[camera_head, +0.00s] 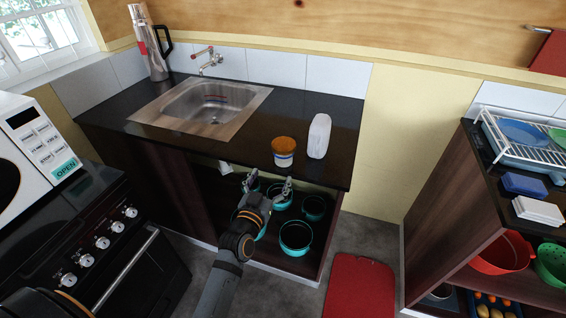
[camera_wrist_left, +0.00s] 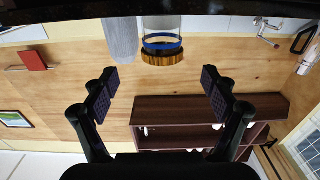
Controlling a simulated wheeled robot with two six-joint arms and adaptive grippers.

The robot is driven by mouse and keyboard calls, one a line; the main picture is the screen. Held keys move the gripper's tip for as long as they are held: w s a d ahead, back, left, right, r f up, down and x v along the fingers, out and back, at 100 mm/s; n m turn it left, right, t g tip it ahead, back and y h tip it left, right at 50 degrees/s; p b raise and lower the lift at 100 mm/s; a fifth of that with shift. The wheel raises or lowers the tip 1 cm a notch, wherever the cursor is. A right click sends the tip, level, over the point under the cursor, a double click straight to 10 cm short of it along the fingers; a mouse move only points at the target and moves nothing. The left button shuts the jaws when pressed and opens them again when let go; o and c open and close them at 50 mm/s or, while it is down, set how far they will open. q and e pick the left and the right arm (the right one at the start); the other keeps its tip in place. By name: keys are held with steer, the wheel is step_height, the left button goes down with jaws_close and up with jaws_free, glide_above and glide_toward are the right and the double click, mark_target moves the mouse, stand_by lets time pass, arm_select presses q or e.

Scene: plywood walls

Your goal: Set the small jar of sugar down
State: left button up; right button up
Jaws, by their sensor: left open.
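The small jar of sugar (camera_head: 284,149) has an orange-brown lid and a pale body with a blue band. It stands upright on the dark countertop (camera_head: 240,143) near the front edge. In the left wrist view the picture is upside down and the jar (camera_wrist_left: 162,36) appears between the finger directions, beyond the fingertips. My left gripper (camera_head: 268,185) is open and empty, in front of the counter edge and apart from the jar. It also shows open in the left wrist view (camera_wrist_left: 158,86). My right gripper is not in view.
A white bottle (camera_head: 319,136) stands close to the right of the jar. A sink (camera_head: 205,103) and a flask (camera_head: 151,45) are further left. Teal pots (camera_head: 296,237) sit on the open shelf below the counter. A stove and microwave (camera_head: 32,150) stand at left.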

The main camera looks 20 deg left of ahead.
mark_target(280, 157)
arm_select(q)
steer(key=w+p, duration=0.1)
steer(key=w, duration=0.4)
steer(key=shift+w+p, duration=0.1)
steer(key=shift+p, duration=0.3)
steer(key=shift+w, duration=0.2)
steer(key=w+p, duration=0.1)
steer(key=w, duration=0.3)
steer(key=shift+w+a, duration=0.1)
steer(key=shift+w, duration=0.55)
steer(key=shift+s, duration=0.15)
steer(key=shift+c, duration=0.8)
steer(key=c, duration=1.3)
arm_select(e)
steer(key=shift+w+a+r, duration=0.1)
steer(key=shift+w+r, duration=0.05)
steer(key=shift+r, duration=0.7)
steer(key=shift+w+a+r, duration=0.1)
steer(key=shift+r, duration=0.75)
